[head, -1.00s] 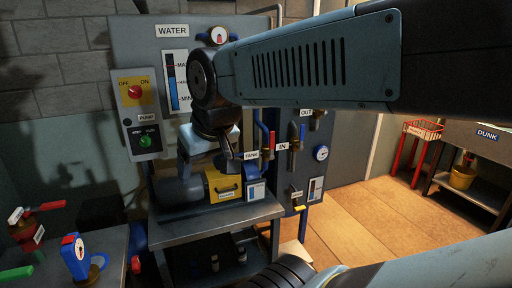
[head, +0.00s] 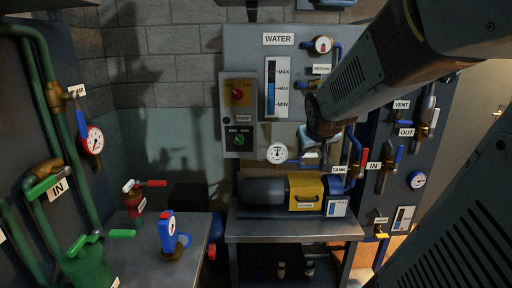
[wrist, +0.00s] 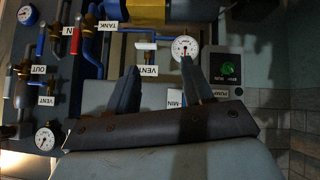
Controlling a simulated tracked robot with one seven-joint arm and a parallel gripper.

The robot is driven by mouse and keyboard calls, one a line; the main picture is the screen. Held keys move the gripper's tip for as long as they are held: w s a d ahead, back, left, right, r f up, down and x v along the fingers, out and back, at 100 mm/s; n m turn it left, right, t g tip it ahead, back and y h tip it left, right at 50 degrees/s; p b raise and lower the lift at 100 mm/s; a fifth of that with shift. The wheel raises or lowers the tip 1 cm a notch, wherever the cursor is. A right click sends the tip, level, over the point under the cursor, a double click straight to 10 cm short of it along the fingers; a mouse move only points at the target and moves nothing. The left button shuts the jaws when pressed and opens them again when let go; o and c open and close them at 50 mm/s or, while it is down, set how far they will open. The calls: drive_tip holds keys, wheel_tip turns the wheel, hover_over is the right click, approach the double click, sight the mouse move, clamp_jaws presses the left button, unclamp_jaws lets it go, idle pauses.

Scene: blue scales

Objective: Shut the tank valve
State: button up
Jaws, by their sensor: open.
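The TANK label (head: 338,170) is on the grey water panel, right of the yellow pump box. A blue lever (head: 355,148) stands upright just right of and above it, beside a red lever at the IN label (head: 373,166). I cannot tell for sure which lever is the tank valve's. The TANK label also shows upside down in the wrist view (wrist: 108,26), up and left of my fingers. My gripper (wrist: 160,65) is open and empty, its two fingers apart. In the head view my arm hides part of the panel, and the fingertips are hard to make out.
A white-handled VENT valve (wrist: 146,45) and a round gauge (wrist: 185,48) lie near my fingers in the wrist view. The yellow pump box (head: 306,190) sits on a metal bench (head: 290,229). Green pipes and a side bench (head: 205,232) stand at left.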

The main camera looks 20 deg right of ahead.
drive_tip(key=w+d+f+t+h, duration=0.1)
drive_tip(key=w+d+f+t, duration=0.15)
drive_tip(key=w+d, duration=0.5)
drive_tip(key=m+t+h, duration=0.1)
drive_tip(key=m+t, duration=0.1)
drive_tip(key=t, duration=0.4)
approach(365, 157)
drive_tip(key=x, duration=1.2)
drive_tip(key=shift+w+d, duration=0.1)
drive_tip(key=shift+w, duration=0.15)
drive_tip(key=shift+c, duration=0.4)
clamp_jaws()
